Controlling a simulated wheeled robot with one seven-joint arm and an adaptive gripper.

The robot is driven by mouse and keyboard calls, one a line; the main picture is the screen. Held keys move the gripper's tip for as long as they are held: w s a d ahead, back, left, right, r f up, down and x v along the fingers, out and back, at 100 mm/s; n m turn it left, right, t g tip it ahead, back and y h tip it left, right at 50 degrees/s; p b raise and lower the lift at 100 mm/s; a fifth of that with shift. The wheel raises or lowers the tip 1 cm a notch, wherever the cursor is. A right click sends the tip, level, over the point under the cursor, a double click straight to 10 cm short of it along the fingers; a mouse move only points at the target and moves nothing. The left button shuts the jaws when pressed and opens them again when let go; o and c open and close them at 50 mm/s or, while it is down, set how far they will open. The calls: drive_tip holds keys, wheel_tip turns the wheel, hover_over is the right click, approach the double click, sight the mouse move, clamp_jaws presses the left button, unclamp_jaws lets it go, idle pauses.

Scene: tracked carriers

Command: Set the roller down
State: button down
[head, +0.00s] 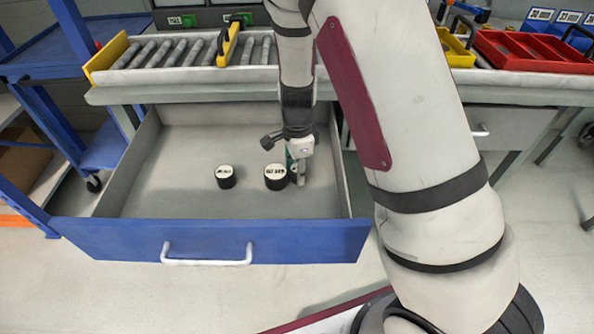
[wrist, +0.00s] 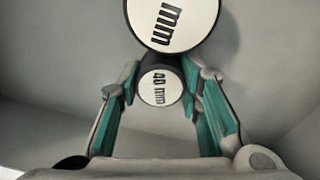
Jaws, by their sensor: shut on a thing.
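My gripper (head: 297,176) points down into the open drawer, toward its right side. In the wrist view its teal fingers (wrist: 161,80) are shut on a black roller with a white end marked "40 mm" (wrist: 157,90). In the head view the held roller is mostly hidden by the gripper and its neighbour. I cannot tell whether it touches the drawer floor. A larger black roller with a white top (head: 276,178) stands close beside it, on the left; it appears to be the large "mm" disc (wrist: 175,22) in the wrist view, cut off at the top.
Another black roller (head: 226,178) stands further left in the blue-fronted drawer (head: 110,238). The drawer floor is bare at left and front. A roller conveyor (head: 190,52) with a yellow-handled part runs above the drawer's back. Red (head: 530,55) and yellow trays stand at right.

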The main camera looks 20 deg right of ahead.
drive_tip(key=c, duration=1.2)
unclamp_jaws()
drive_tip(key=shift+f, duration=0.1)
drive_tip(key=shift+o, duration=0.2)
